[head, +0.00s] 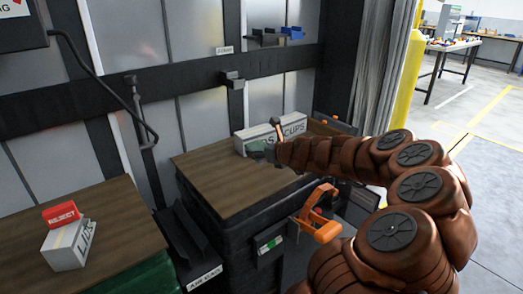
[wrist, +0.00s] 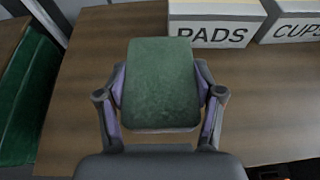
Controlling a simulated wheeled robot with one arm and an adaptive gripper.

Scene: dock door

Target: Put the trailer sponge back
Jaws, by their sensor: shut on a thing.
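A green block, which looks like the sponge (wrist: 160,82), sits between the two fingers of my gripper (wrist: 160,97) in the wrist view. The fingers press on its left and right sides, and it hangs over the brown worktop (wrist: 110,45). In the head view, my gripper (head: 262,151) is over the right-hand worktop (head: 215,180), close in front of the white boxes, with the dark green sponge small at its end. A white box marked PADS (wrist: 215,14) stands just beyond the sponge, with a box marked CUPS (wrist: 290,18) to its right.
At left, a second worktop (head: 110,225) holds a white box (head: 66,247) and a red REJECT block (head: 61,214). A gap separates the worktops. An orange handle (head: 318,215) is below my arm. A small wall bracket (head: 231,79) projects above the boxes. The right worktop's left part is clear.

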